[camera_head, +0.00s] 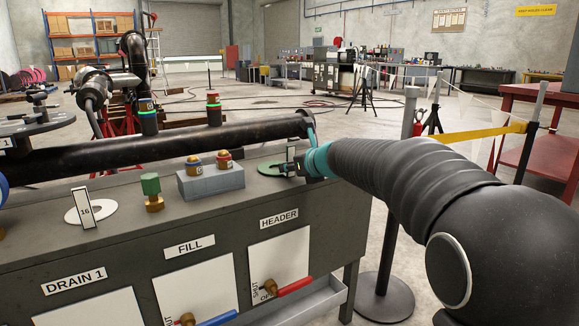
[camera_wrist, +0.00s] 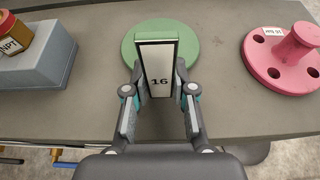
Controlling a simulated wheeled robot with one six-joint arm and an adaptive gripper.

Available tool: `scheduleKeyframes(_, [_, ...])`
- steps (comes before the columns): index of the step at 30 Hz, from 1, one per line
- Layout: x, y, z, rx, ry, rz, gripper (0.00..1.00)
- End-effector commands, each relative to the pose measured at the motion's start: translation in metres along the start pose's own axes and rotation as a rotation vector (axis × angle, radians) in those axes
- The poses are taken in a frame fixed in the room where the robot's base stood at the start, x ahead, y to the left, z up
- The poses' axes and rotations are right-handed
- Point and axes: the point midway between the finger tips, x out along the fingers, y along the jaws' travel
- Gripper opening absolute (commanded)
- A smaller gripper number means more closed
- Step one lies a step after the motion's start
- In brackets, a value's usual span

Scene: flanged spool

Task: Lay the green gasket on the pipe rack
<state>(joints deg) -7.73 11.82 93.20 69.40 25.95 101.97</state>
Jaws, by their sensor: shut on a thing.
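The green gasket (camera_wrist: 189,45) is a flat disc on the grey bench top, seen in the wrist view. A pale upright tag marked 16 (camera_wrist: 160,68) stands on it and hides its middle. My gripper (camera_wrist: 160,78) has one finger on each side of the tag and is shut on it. In the head view the gasket (camera_head: 268,168) lies near the bench's right end, partly hidden by my gripper (camera_head: 297,167). It appears to rest on the bench. I cannot make out which thing is the pipe rack.
A pink flanged spool (camera_wrist: 290,58) stands right of the gasket. A grey block (camera_head: 211,181) with brass fittings stands to its left. A white gasket (camera_head: 104,211), also tagged 16, lies further left. A long black pipe (camera_head: 150,143) runs behind.

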Motion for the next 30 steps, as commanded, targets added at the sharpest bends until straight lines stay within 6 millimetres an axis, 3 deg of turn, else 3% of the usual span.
scheduleKeyframes(9, [0.001,0.001,-0.002,0.000,0.000,0.001,0.00])
scheduleKeyframes(10, [0.001,0.001,-0.002,0.000,0.000,0.001,0.30])
scheduleKeyframes(13, [0.001,0.001,-0.002,0.000,0.000,0.001,0.54])
scheduleKeyframes(23, [-0.001,0.001,-0.002,0.000,0.000,0.000,0.54])
scheduleKeyframes(30, [-0.029,0.000,-0.001,-0.001,-0.002,-0.002,0.54])
